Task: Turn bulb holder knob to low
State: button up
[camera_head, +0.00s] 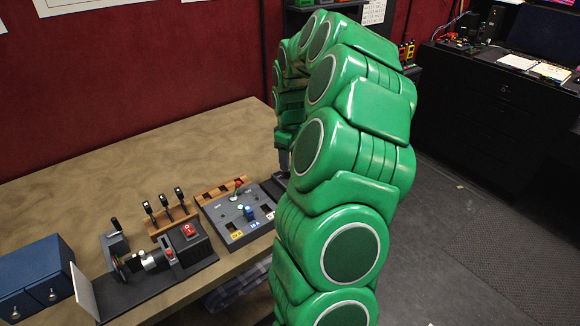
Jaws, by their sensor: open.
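I cannot tell for sure which part is the bulb holder knob, and no "low" mark is readable. A grey panel (222,213) on the table's right part carries a blue knob-like piece (249,212), a small red-tipped part (238,184) and yellow, blue and white labels along its front. My gripper (283,163) shows only as a small dark piece pointing down below the green arm, near the panel's far right side. It is open. Its fingertips and anything between them are too small or hidden to make out. My green arm covers the area right of the panel.
Left of the panel stand a dark device with a red switch (188,231), a rack of black-handled levers (165,207), a white upright plate (84,291) and a blue drawer box (34,274). The back of the wooden table (120,165) is clear. A black cabinet (490,100) stands right.

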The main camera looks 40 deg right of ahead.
aim_at(290, 173)
jog(key=shift+f, duration=1.8)
jog(key=shift+c, duration=0.3)
jog(key=c, duration=1)
jog(key=m, duration=0.5)
jog(key=shift+m, duration=0.4)
jog(key=m, duration=0.5)
jog(key=shift+r+m, duration=0.1)
jog(key=shift+m, duration=0.3)
